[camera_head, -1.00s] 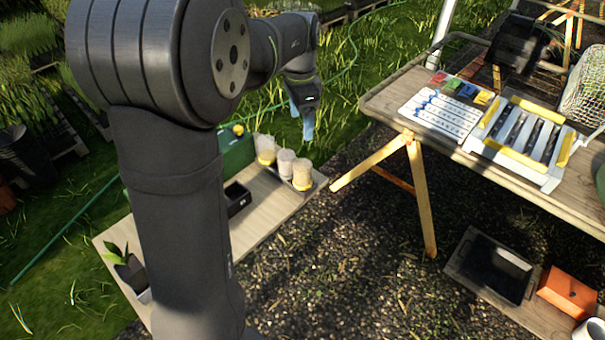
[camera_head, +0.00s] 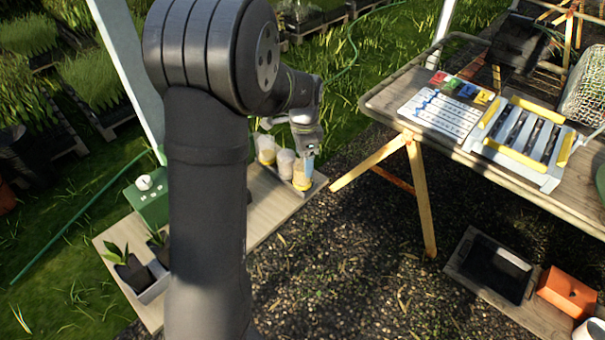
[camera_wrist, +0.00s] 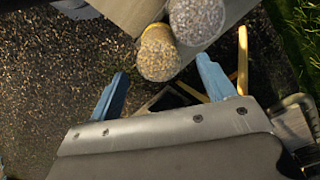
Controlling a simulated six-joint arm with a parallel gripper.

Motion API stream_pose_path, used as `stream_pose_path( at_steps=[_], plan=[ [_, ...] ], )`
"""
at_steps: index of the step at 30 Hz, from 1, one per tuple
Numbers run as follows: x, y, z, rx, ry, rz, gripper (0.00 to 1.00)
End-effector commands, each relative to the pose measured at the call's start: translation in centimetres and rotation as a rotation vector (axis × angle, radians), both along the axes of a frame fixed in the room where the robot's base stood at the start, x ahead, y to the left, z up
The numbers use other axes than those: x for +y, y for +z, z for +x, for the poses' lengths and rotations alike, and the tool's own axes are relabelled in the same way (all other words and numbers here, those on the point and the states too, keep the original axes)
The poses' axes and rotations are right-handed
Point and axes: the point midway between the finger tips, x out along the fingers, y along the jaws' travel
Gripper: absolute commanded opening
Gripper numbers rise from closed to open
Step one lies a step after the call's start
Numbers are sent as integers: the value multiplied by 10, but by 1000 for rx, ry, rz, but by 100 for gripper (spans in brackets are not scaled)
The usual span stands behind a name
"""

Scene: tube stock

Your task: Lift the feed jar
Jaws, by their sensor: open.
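Three pale, speckled jars stand in a row at the end of a low wooden bench: a left jar (camera_head: 266,152), a middle jar (camera_head: 285,164) and a right jar (camera_head: 301,183). Some have yellow near the base. I cannot tell which is the feed jar. My gripper (camera_head: 307,168) is at the right jar and partly covers it. In the wrist view, my gripper (camera_wrist: 162,68) has its blue fingers spread, with a jar with a yellow band (camera_wrist: 158,55) between their tips in the picture. Another jar (camera_wrist: 197,18) lies beyond. I see no contact.
The low bench (camera_head: 268,205) also carries a green box (camera_head: 148,203) and potted plants (camera_head: 128,268). A higher table (camera_head: 385,100) at right holds a rack (camera_head: 525,140) and a white board (camera_head: 440,117). Gravel (camera_head: 350,260) between them is open.

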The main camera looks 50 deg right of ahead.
Motion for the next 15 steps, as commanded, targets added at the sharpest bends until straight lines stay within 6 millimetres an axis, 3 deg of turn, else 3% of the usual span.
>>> stream_pose_path(
  at_steps=[7,15],
  plan=[
    [1,-40,0,1,0,3,75],
    [0,-49,0,1,0,1,75]
  ],
)
